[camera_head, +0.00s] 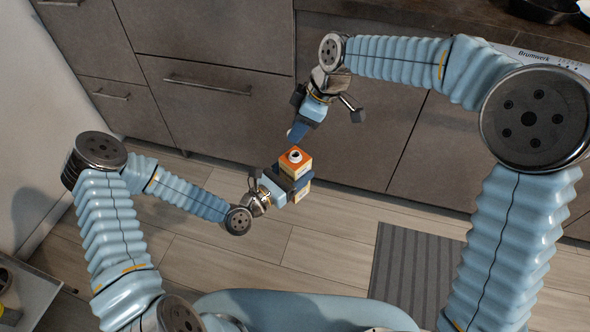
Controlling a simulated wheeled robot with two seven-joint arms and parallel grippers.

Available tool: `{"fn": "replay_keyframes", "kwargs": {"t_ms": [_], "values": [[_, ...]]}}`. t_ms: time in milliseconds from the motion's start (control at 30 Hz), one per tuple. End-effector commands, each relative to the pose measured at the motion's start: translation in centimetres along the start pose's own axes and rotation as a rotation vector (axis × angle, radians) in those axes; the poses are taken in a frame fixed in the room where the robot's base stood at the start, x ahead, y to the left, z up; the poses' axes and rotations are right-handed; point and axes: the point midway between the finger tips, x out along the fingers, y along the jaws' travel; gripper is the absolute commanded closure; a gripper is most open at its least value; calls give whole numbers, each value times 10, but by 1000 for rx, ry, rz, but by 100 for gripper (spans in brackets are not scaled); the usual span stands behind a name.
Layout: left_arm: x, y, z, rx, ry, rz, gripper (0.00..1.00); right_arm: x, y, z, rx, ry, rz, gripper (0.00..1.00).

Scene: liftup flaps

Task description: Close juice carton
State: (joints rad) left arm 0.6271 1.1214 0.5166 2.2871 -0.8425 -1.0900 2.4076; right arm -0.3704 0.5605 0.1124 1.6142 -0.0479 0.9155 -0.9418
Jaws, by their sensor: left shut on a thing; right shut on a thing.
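The juice carton (296,161) is a small orange and white box held upright in the middle of the view. A round white spout with a dark centre shows on its orange top. My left gripper (289,183) is shut around the carton's body from the left. My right gripper (296,132) is just above and behind the carton in the picture, apart from its spout. It is shut on a small whitish thing, seemingly the cap (289,132), mostly hidden by the fingers.
Grey-brown cabinets with drawers (210,60) stand behind my grippers, under a dark counter (450,18). A grey striped mat (412,265) lies on the wooden floor at the right. A low tray or table (35,290) is at the lower left. Open room surrounds the carton.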

Motion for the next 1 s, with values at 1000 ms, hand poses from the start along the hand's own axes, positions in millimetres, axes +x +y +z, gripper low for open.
{"fn": "replay_keyframes", "kwargs": {"t_ms": [1000], "values": [[0,0,1,0,-2,0,92,37,1,16,-2,-1,1,95]]}}
